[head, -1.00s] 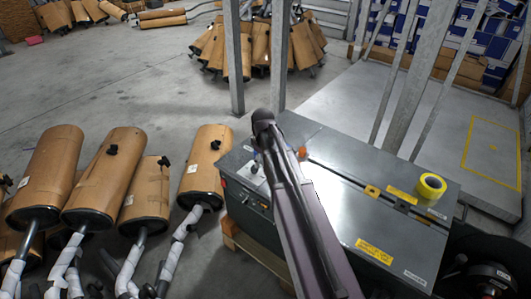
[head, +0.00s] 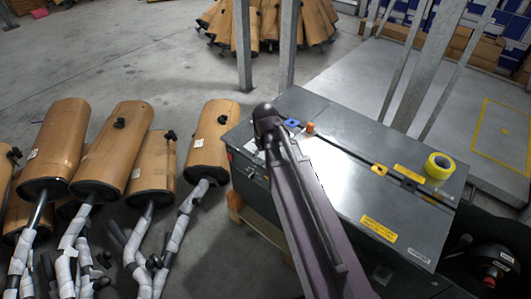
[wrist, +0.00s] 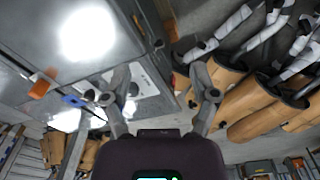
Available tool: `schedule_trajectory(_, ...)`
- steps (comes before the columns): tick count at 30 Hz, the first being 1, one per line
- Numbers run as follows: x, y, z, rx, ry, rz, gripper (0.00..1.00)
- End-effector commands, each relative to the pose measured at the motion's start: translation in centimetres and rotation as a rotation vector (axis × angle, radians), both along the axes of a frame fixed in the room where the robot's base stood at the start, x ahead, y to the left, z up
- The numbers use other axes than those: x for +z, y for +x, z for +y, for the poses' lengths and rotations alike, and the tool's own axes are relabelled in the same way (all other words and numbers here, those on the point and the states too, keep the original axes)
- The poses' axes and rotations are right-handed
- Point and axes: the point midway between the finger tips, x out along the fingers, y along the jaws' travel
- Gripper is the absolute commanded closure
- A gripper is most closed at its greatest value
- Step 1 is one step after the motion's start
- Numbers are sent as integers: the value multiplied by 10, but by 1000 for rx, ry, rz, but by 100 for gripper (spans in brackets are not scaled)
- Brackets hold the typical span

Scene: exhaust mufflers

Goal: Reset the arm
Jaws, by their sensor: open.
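In the wrist view my gripper (wrist: 161,96) is open, its two grey fingers spread with nothing between them. It hangs near the grey metal-topped cabinet (wrist: 30,30), with a white panel behind the left finger. In the head view my arm crosses in front of the cabinet (head: 335,165), and the gripper itself is hidden there.
Wrapped mufflers (head: 112,145) stand on the floor left of the cabinet. Yellow tape (head: 439,166), an orange piece (head: 310,128) and a blue piece (head: 292,123) are on the cabinet top. A metal post (head: 287,45) rises behind. Concrete floor is open at the upper left.

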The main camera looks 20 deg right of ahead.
Motion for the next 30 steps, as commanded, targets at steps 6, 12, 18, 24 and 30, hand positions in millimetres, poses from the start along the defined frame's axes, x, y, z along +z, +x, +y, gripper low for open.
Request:
schedule_trajectory(6,0,0,0,-1,0,0,24)
schedule_trajectory(12,4,-3,1,-7,0,1,24)
schedule_trajectory(18,24,-25,7,-61,4,14,24)
schedule_trajectory(24,50,-58,15,-155,7,37,24)
schedule_trajectory(30,63,-77,18,-218,8,53,24)
